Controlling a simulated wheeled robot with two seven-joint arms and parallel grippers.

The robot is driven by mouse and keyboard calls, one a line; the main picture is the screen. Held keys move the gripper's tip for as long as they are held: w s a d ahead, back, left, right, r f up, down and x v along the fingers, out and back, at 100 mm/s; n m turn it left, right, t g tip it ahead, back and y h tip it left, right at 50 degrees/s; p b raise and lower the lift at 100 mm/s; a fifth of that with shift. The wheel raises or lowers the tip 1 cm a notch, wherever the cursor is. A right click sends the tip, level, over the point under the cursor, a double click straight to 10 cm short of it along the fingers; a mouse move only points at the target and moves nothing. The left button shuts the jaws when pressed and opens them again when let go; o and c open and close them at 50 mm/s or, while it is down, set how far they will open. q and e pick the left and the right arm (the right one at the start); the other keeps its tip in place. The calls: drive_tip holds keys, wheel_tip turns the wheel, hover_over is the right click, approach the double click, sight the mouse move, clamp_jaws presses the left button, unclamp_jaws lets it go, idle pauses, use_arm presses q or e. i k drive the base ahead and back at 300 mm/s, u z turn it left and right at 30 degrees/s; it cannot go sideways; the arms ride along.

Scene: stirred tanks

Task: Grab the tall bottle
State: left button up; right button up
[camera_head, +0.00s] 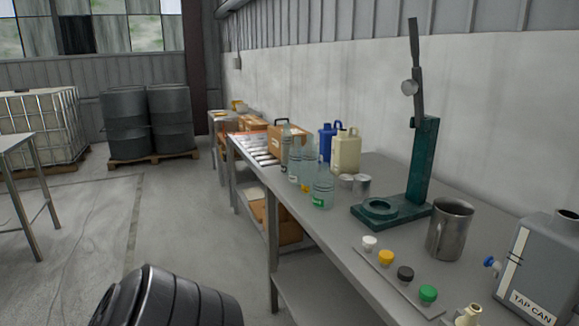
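Several clear bottles stand upright in a close group on the metal workbench (330,238). A slim tall bottle (285,150) is at the back left of the group, partly hidden by its neighbours. Another fairly tall clear bottle (307,158) stands in front of it, and a shorter, wider clear bottle (322,190) with a green label is nearest. I cannot tell for sure which is tallest.
Behind the bottles are a blue jug (327,142), a cream jug (346,152) and an orange-brown case (286,136). A green stand (423,160), steel mug (451,228), coloured caps (405,273) and grey can (540,265) are to the right.

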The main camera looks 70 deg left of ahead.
sight(309, 157)
drive_tip(key=u, duration=2.55)
drive_tip(key=k, duration=0.85)
drive_tip(key=u, duration=1.3)
drive_tip(key=i, duration=2.8)
drive_tip(key=z, duration=0.9)
drive_tip(key=i, duration=1.5)
drive_tip(key=z, duration=1.4)
